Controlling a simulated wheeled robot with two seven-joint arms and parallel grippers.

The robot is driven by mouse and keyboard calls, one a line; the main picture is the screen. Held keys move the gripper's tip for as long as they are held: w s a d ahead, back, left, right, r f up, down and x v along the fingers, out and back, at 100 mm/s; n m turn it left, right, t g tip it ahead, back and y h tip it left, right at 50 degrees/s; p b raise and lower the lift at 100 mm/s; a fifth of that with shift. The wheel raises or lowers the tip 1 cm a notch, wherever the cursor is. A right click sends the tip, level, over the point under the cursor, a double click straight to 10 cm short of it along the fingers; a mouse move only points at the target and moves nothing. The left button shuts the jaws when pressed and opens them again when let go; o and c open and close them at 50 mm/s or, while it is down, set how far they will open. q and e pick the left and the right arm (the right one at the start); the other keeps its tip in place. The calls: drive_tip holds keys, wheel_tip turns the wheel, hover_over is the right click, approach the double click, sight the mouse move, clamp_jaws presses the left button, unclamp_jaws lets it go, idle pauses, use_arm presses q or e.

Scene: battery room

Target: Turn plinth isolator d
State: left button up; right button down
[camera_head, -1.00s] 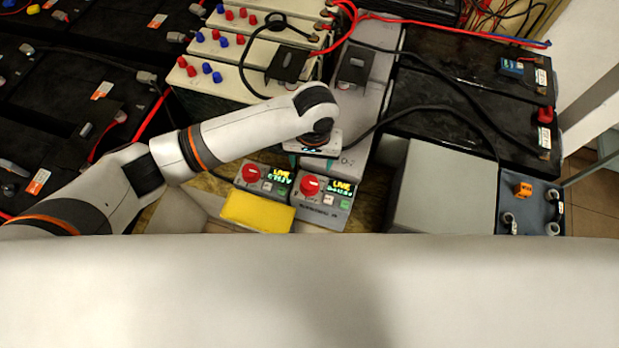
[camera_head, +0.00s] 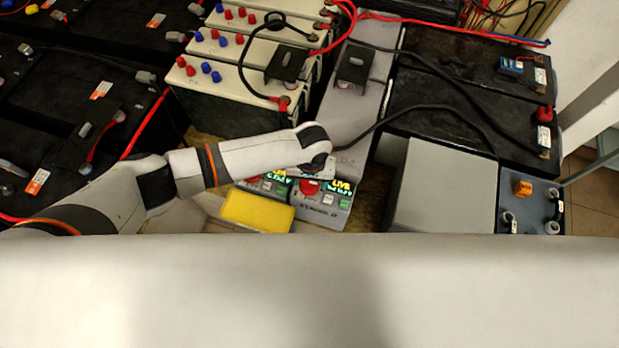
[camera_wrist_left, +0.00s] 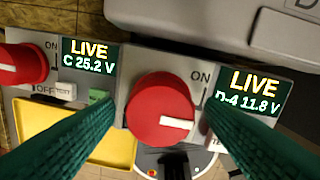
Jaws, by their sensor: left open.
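Plinth isolator d (camera_head: 322,216) is a grey box with a round red knob (camera_head: 308,187) and a lit LIVE display, in the head view just below my left wrist. In the left wrist view its red knob (camera_wrist_left: 160,110) is near the centre, and its white mark points right. ON is printed at the knob's upper right. The display (camera_wrist_left: 252,92) reads LIVE and a voltage of 11.8 V. My left gripper (camera_wrist_left: 157,107) is open, its two green fingers at either side of the knob; contact cannot be told. The right finger hides part of the panel.
Isolator C (camera_wrist_left: 20,65), reading LIVE 25.2 V, stands close at the left with its own red knob. A yellow block (camera_head: 257,210) lies in front of it. A grey box (camera_head: 447,187) stands to the right. Batteries and cables lie behind.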

use_arm(q)
drive_tip(key=shift+c, duration=0.3)
drive_tip(key=c, duration=0.9)
